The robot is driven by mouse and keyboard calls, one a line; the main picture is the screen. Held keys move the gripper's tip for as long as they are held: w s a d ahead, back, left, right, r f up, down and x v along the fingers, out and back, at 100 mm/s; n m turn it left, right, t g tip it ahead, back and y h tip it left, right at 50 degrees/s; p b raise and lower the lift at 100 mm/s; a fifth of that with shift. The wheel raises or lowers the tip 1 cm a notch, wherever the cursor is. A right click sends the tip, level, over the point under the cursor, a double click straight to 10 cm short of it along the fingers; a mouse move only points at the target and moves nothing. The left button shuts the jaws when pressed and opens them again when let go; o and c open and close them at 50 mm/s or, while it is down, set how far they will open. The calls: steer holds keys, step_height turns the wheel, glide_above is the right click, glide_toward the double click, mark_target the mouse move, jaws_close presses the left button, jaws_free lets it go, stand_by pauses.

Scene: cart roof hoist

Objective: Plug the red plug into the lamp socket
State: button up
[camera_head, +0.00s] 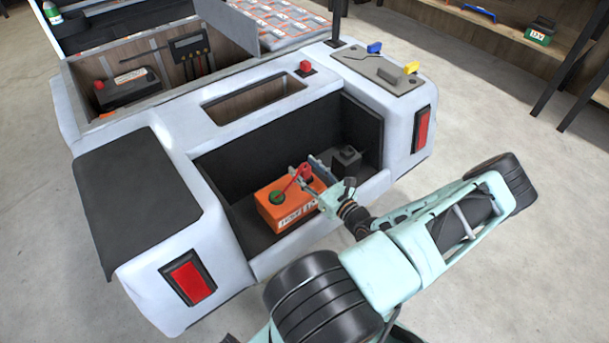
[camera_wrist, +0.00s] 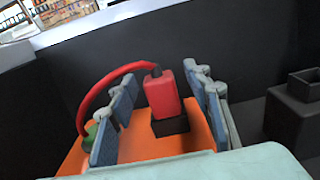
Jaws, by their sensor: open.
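The red plug (camera_wrist: 163,95) stands upright on a dark square base on top of an orange box (camera_wrist: 190,140). A red cable (camera_wrist: 105,85) arcs from its top to a green round part (camera_wrist: 91,132) on the left. My gripper (camera_wrist: 161,90) is open, with one blue-padded finger on each side of the plug and gaps visible. In the head view, my gripper (camera_head: 311,170) reaches over the orange box (camera_head: 288,212) from the right. A black block with a square opening on top (camera_wrist: 297,112) stands to the right; I cannot tell whether it is the lamp socket.
The box and the black block (camera_head: 346,161) sit in a dark recess of a white cart (camera_head: 225,165). The recess back wall (camera_wrist: 190,45) rises close behind the plug. A red part (camera_head: 305,68) and a grey panel with blue and yellow levers (camera_head: 380,72) are on the cart top.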

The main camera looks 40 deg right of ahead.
steer(key=shift+w, duration=0.25)
jaws_close()
